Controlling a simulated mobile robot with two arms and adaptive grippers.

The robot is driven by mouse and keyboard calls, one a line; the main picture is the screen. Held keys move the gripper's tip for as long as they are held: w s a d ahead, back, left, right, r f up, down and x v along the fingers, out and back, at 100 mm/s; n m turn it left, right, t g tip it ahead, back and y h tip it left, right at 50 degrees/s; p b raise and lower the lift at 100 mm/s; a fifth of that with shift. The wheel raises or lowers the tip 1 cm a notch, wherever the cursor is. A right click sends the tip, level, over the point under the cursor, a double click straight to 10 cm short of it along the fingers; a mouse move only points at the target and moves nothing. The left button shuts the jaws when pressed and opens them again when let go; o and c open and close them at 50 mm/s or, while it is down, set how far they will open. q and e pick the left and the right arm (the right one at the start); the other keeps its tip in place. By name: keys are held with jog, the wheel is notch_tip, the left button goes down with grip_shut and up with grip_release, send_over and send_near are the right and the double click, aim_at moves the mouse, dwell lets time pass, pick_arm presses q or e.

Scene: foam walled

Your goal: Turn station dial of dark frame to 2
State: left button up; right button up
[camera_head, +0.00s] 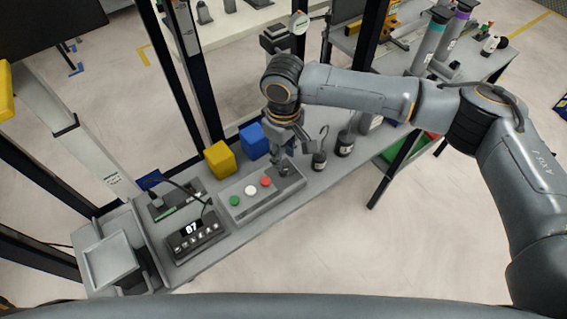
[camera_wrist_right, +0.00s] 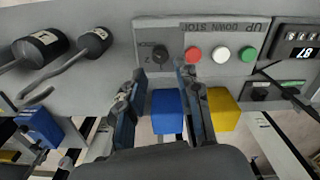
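The station dial is a small black knob (camera_wrist_right: 160,54) on the end of a long grey control box (camera_wrist_right: 150,25), with small markings beside it, one reading 2. In the head view the grey control box (camera_head: 243,207) lies on the bench, its dial end mostly hidden by my right gripper (camera_head: 284,160). In the right wrist view my right gripper (camera_wrist_right: 162,76) is open, its two fingers apart with the dial showing between and just beyond their tips. I cannot tell whether they touch it. My left gripper is not in view.
Green, white and red buttons (camera_head: 266,182) sit on the same box. A black display unit (camera_head: 195,238) reading 87 stands to the left. Yellow (camera_head: 220,160) and blue (camera_head: 254,141) blocks stand behind. Dark weights with hooks (camera_head: 345,143) stand to the right.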

aim_at(284, 170)
notch_tip(284, 170, down, 6)
jog(key=shift+r, duration=0.15)
grip_shut()
